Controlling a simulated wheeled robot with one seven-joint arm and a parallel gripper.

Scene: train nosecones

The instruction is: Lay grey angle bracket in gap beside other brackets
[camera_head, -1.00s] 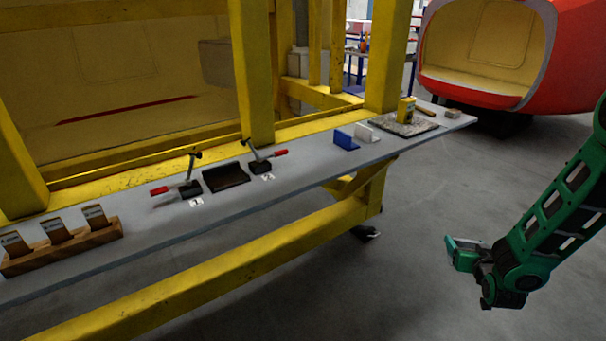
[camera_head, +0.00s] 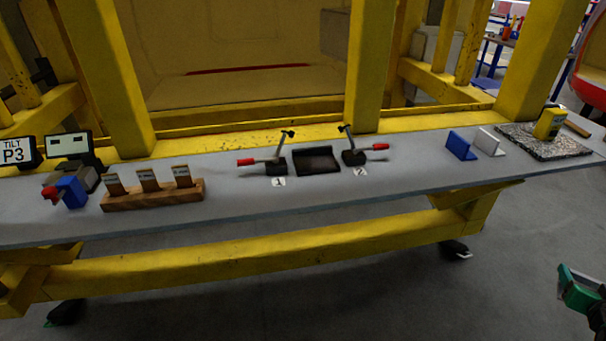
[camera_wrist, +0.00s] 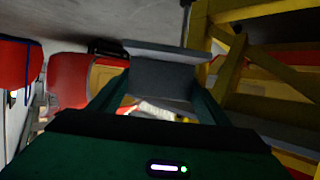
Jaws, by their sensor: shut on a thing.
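The grey angle bracket (camera_wrist: 163,78) is between the green fingertips of my gripper (camera_wrist: 158,98) in the wrist view. The gripper is shut on it, and the bracket is in the air. In the head view my gripper (camera_head: 578,292) is at the lower right edge, partly cut off, over the floor in front of the shelf. A blue angle bracket (camera_head: 459,146) and a white angle bracket (camera_head: 488,142) stand side by side on the right part of the grey shelf (camera_head: 415,165). Bare shelf lies to the left of the blue one.
A dark plate (camera_head: 317,161) sits between two red-handled clamps marked 1 and 2. A wooden block (camera_head: 155,195) with several tools stands left. Yellow posts (camera_head: 376,65) rise behind the shelf.

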